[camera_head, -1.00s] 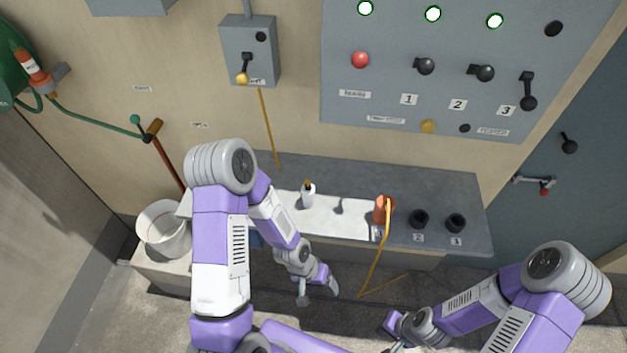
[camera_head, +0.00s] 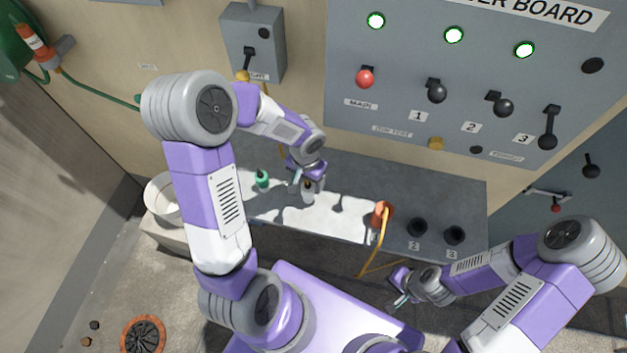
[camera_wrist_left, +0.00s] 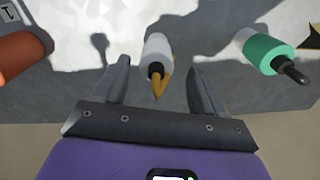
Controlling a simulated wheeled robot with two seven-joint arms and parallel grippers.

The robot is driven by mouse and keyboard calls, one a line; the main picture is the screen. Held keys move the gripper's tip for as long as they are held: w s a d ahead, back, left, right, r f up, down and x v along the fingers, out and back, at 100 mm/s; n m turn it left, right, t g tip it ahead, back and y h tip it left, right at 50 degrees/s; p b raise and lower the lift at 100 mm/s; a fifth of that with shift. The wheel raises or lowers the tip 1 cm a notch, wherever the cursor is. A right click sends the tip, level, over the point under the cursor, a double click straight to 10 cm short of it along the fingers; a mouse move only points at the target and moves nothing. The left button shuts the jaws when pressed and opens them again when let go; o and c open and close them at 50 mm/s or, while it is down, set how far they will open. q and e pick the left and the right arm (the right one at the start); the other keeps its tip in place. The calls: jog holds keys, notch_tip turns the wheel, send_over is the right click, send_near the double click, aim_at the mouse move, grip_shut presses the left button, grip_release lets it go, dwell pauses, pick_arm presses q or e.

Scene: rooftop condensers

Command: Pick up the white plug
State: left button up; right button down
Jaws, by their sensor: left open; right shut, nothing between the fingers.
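The white plug (camera_head: 308,197) stands on the grey bench, with a brownish tip pointing up. In the left wrist view the white plug (camera_wrist_left: 158,48) shows between my spread fingers, its yellow-brown end toward the palm. My left gripper (camera_head: 306,183) is open and right at the plug; whether a finger touches it I cannot tell. The left gripper (camera_wrist_left: 158,78) also shows in the wrist view, with a gap on both sides of the plug. My right gripper (camera_head: 398,302) is shut and empty, low in front of the bench.
A green plug (camera_head: 262,179) stands left of the white one. An orange plug (camera_head: 381,213) with a yellow cord is to the right, beside black sockets (camera_head: 417,227). The switch board (camera_head: 400,70) rises behind the bench. A white bucket (camera_head: 162,198) is at left.

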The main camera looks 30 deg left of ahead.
pick_arm(q)
jog(key=f, duration=0.7)
jog(key=shift+d+b, duration=0.25)
jog(key=shift+b, duration=0.05)
jog(key=c, duration=1.2)
jog(key=shift+r, duration=0.1)
